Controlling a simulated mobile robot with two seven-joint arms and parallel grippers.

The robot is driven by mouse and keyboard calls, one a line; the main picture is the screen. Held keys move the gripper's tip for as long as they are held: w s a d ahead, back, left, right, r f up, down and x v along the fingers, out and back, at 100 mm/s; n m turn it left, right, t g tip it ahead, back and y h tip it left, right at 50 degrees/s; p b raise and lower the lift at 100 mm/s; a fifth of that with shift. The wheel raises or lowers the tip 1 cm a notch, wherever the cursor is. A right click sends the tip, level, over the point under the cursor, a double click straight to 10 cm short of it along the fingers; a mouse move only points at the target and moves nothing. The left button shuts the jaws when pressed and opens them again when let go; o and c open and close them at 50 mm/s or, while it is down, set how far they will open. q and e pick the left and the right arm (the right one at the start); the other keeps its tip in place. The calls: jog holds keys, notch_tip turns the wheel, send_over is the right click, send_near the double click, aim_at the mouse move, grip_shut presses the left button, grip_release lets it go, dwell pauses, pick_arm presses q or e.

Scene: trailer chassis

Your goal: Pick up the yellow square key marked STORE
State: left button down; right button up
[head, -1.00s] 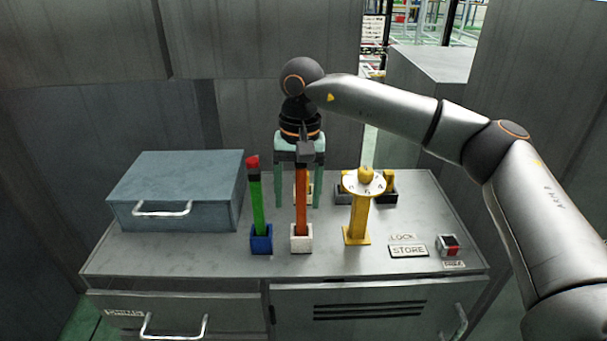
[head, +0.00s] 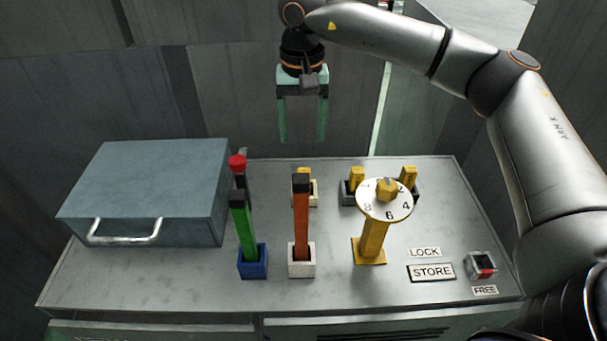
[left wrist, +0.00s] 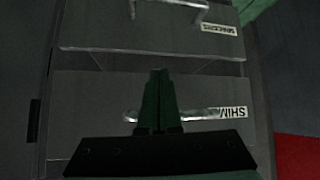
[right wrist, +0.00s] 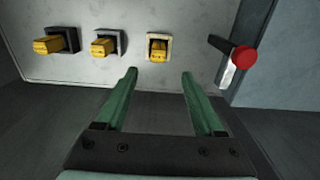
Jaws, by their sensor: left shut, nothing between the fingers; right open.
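Three yellow keys stand in holders along the back of the cabinet top: one in a cream holder (head: 302,178), one in a grey holder (head: 357,178), one in a dark holder (head: 409,177). They also show in the right wrist view, in the cream (right wrist: 158,48), grey (right wrist: 103,47) and dark (right wrist: 50,45) holders. I cannot read any marking on them. A STORE plate (head: 432,272) lies at the front right. My right gripper (head: 303,138) is open and empty, pointing down, above the back edge near the cream holder. My left gripper (left wrist: 159,74) is shut and empty before drawer fronts.
A yellow post with a numbered dial (head: 384,200) stands before the grey and dark holders. An orange bar (head: 302,220) stands before the cream one. A green bar (head: 243,225), a red knob (head: 237,162) and a blue-grey box (head: 150,190) are left. A red-marked switch (head: 482,266) is front right.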

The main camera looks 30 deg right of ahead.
send_over(304, 168)
jog(key=s, duration=0.1)
jog(key=f, duration=0.3)
jog(key=a+f, duration=0.1)
jog(key=f, duration=0.1)
jog(key=shift+s+f, duration=0.15)
jog(key=shift+f, duration=0.2)
jog(key=f, duration=0.1)
jog(key=f+p, duration=0.1)
jog(key=f, duration=0.2)
jog(key=shift+w+d+f+p, duration=0.3)
jog(key=shift+d+f+p, duration=0.05)
jog(key=shift+f, duration=0.6)
grip_shut()
